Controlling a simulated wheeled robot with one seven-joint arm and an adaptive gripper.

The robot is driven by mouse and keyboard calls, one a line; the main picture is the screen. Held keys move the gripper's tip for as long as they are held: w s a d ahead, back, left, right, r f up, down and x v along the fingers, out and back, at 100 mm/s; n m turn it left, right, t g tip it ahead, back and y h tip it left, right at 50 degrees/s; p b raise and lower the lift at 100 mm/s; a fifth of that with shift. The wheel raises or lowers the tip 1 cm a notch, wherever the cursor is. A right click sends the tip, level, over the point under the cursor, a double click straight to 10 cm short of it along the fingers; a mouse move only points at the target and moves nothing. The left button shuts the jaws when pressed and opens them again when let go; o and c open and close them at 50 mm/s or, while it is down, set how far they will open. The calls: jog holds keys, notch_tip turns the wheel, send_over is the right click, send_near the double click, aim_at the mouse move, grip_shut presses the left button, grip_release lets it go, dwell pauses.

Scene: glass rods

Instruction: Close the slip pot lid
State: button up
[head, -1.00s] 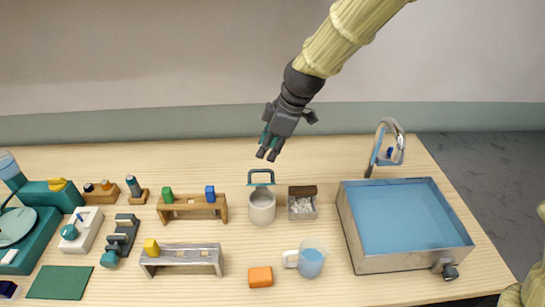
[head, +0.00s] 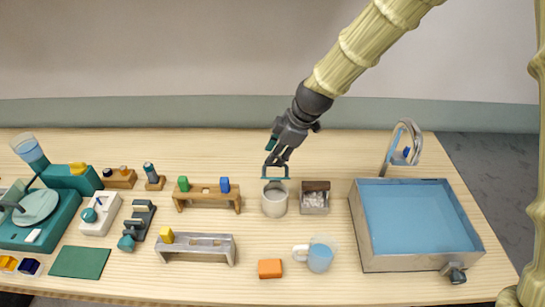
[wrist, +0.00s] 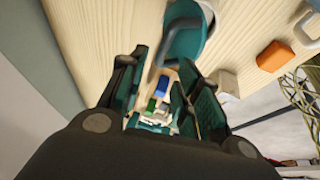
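The slip pot (head: 274,203) is a pale round pot standing on the table, its mouth uncovered. Its lid (head: 273,178) shows as a teal frame-like edge standing up at the pot's back rim, so it is open. My gripper (head: 276,159) is just above and behind the lid, pointing down. In the wrist view my gripper (wrist: 166,78) has its fingers apart with nothing held between them. A teal part, apparently the lid (wrist: 186,45), lies just beyond the fingertips there. Whether a finger touches it I cannot tell.
A small box with white contents (head: 314,202) stands close right of the pot. A wooden rack (head: 208,202) with green and blue blocks stands left. A jug (head: 320,257) and orange block (head: 270,268) are in front. The blue basin (head: 357,235) is further right.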

jog(key=shift+p+x, duration=0.55)
jog(key=shift+x, duration=1.35)
grip_shut()
